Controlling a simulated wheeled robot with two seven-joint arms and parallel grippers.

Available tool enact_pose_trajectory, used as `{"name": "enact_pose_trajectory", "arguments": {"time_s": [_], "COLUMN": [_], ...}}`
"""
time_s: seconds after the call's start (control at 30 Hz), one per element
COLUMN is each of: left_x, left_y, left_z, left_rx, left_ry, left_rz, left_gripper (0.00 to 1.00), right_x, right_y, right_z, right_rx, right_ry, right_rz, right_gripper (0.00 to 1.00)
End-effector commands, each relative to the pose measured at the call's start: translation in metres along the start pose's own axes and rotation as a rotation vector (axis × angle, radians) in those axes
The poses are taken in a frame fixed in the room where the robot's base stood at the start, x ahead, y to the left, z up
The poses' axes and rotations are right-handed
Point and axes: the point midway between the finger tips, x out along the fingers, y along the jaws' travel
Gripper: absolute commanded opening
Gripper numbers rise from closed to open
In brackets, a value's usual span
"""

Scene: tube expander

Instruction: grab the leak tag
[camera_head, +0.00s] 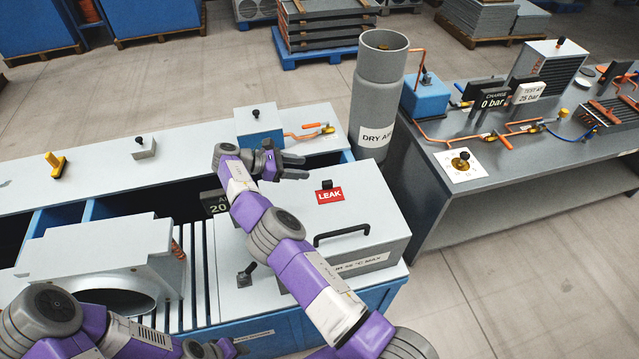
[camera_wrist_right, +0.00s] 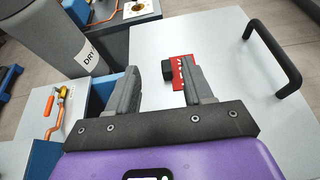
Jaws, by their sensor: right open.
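The leak tag (camera_head: 330,197) is a red plate with white LEAK lettering and a small black knob. It lies on the lid of a light grey box right of my right gripper. My right gripper (camera_head: 300,167) is open and empty, above the box's back left edge. In the right wrist view, the tag (camera_wrist_right: 177,60) is beside the right-hand finger, which hides part of it, and its black knob lies between the fingers' directions. My left gripper (camera_head: 228,347) is only partly in view at the bottom; its jaw opening is unclear.
The grey box (camera_head: 375,215) has a black handle (camera_head: 341,234). A tall grey DRY AIR cylinder (camera_head: 378,90) stands behind it. A second bench (camera_head: 480,190) with gauges stands at right.

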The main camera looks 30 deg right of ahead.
Motion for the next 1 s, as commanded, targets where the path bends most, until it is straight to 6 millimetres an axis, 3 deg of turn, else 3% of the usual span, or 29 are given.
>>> {"name": "enact_pose_trajectory", "arguments": {"time_s": [0.03,0.4,1.0], "left_x": [0.013,0.057,0.052], "left_y": [-0.005,-0.022,-0.019], "left_z": [0.000,-0.002,-0.002], "left_rx": [0.000,-0.001,0.000], "left_ry": [-0.001,-0.001,0.000], "left_rz": [0.000,0.000,0.000], "left_gripper": [0.43,0.43,0.43], "right_x": [0.005,0.023,0.050], "right_y": [0.000,0.000,0.000], "right_z": [-0.013,-0.056,-0.057], "right_rx": [0.000,0.001,0.000], "right_ry": [0.000,0.000,0.000], "right_rz": [0.000,0.000,0.000], "right_gripper": [0.51,0.51,0.51]}}
